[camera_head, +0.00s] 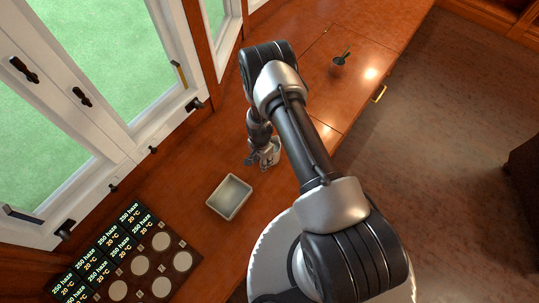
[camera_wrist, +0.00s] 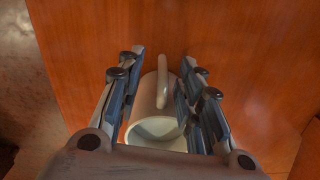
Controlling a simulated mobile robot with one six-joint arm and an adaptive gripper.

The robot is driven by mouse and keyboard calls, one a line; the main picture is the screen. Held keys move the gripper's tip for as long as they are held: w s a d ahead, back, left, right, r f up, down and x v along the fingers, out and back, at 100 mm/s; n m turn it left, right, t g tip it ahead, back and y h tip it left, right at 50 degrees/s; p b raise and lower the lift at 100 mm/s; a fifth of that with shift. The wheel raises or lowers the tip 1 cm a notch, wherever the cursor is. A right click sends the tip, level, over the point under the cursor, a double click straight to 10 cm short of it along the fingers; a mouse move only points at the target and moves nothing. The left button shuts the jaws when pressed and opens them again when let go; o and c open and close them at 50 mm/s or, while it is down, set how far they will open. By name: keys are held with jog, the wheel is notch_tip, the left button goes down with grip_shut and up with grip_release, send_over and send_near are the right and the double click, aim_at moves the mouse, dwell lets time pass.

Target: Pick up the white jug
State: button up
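The white jug (camera_wrist: 149,113) lies between the two fingers of my gripper (camera_wrist: 162,80) in the wrist view. Its handle (camera_wrist: 161,78) points to the top of that picture, and its pale round opening is near the bottom, partly hidden by my gripper's body. The fingers are spread apart on either side of the jug. The right finger is close to its wall or touching it; a narrow gap shows by the left finger. In the head view my gripper (camera_head: 262,158) is low at the wooden counter, and the jug (camera_head: 275,146) is mostly hidden behind it.
A dark panel with round pale discs (camera_head: 140,265) and labelled tiles is at the lower left. A small potted plant (camera_head: 338,63) stands farther along. Windows line the left side.

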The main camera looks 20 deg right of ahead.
notch_tip(320, 180, down, 4)
jog(key=shift+w+a+f+b, duration=0.1)
jog(key=shift+f+b, duration=0.1)
jog(key=shift+b, duration=0.5)
jog(key=shift+r, duration=0.1)
grip_shut()
